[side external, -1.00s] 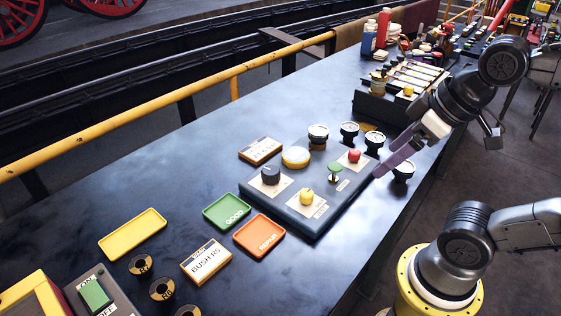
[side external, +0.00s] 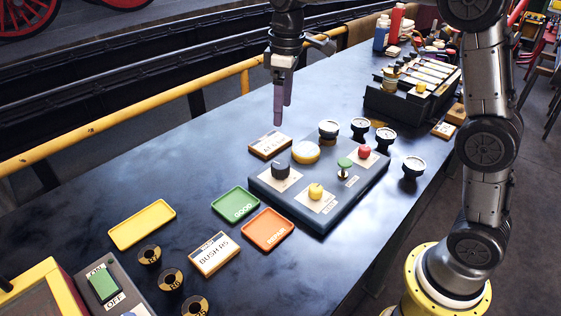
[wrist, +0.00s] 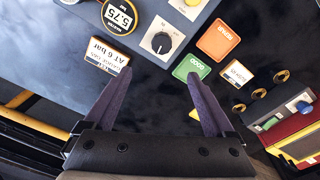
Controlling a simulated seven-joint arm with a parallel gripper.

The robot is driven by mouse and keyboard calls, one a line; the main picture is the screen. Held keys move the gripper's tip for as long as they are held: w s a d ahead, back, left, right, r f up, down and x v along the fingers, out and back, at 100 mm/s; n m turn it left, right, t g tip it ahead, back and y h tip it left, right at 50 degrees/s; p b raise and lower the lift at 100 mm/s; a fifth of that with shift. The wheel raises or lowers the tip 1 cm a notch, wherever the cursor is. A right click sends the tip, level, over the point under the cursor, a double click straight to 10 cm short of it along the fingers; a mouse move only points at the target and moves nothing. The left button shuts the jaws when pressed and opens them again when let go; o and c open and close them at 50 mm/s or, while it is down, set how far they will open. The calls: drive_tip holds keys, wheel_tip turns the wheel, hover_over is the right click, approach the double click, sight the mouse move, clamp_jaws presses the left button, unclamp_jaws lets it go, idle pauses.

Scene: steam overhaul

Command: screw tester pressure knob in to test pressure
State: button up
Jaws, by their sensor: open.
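The tester is a dark grey box (side external: 317,217) on the bench, with several coloured controls on top. A black knob (side external: 281,170) sits on a pale plate at its left; in the wrist view this knob (wrist: 160,42) has a dial scale around it. A yellow knob (side external: 316,190), a green knob (side external: 345,163) and a red knob (side external: 365,152) stand on the same box. I cannot tell from the labels which is the pressure knob. My gripper (side external: 282,112) is open and empty, pointing down above the bench behind the tester, apart from every knob; its fingers (wrist: 159,75) frame bare bench.
Green (side external: 235,204) and orange (side external: 268,230) trays lie left. A yellow rail (side external: 120,118) runs behind.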

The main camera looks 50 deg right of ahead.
sight(280, 164)
drive_tip(key=shift+g, duration=0.3)
drive_tip(key=f, duration=1.6)
drive_tip(key=shift+w+a+f, duration=0.1)
drive_tip(key=shift+w+f, duration=0.2)
drive_tip(key=c, duration=1.3)
drive_tip(key=shift+c, duration=0.3)
drive_tip(key=shift+m, duration=0.7)
drive_tip(key=o, duration=1.4)
drive_tip(key=shift+c, duration=0.2)
